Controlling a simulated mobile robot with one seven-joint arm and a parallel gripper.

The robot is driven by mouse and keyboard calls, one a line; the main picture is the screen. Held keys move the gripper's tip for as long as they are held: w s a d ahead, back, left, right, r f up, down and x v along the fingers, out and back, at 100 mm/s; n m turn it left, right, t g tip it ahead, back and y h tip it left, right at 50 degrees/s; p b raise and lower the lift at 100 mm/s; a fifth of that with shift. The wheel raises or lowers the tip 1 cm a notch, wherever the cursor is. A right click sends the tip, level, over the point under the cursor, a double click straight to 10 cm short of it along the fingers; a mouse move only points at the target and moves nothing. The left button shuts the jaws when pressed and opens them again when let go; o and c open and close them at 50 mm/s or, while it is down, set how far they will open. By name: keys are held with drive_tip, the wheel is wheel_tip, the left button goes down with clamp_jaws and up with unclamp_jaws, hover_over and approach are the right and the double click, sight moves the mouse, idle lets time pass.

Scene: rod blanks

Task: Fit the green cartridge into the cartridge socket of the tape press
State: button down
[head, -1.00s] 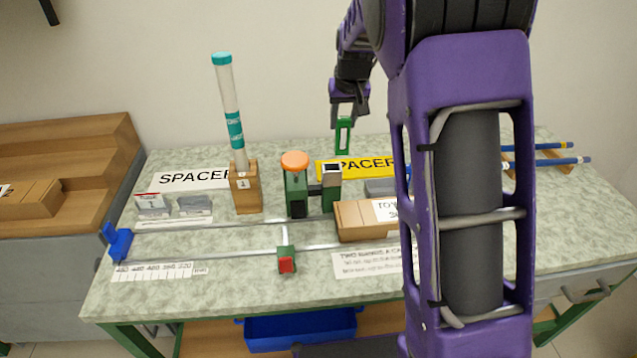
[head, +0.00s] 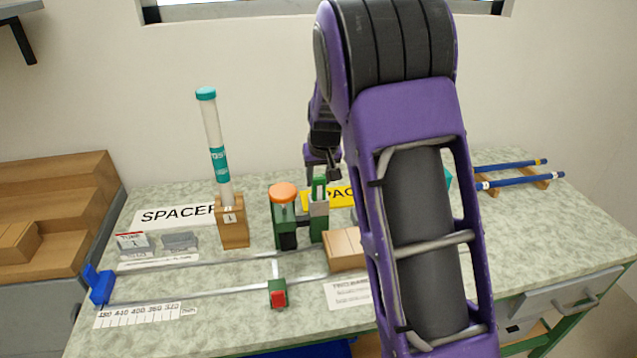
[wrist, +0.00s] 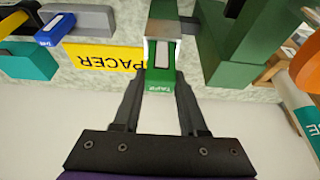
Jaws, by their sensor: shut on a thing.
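The green cartridge (head: 319,187) stands upright over the grey-topped cartridge socket (head: 318,209) of the tape press (head: 282,222). Its lower end meets the socket top; I cannot tell how far inside it is. My gripper (head: 321,172) is shut on the cartridge's upper part, partly hidden by my arm. The press's orange knob (head: 284,193) is just left of the socket.
A wooden block (head: 233,222) holding a tall capped tube (head: 214,140) stands left of the press. A cardboard box (head: 346,250) is in front at right. A yellow spacer sign (head: 340,196) lies behind. Blue rods (head: 520,180) rest on a rack at far right.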

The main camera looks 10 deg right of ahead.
drive_tip(key=shift+f, duration=0.55)
drive_tip(key=shift+f, duration=0.25)
drive_tip(key=shift+c, duration=2.2)
unclamp_jaws()
drive_tip(key=shift+r, duration=0.1)
drive_tip(key=shift+r, duration=0.1)
drive_tip(key=shift+r, duration=0.3)
drive_tip(key=v, duration=1.1)
drive_tip(key=shift+s+r+p, duration=0.2)
drive_tip(key=shift+s+p, duration=0.05)
drive_tip(key=shift+p, duration=0.05)
drive_tip(key=shift+r, duration=0.1)
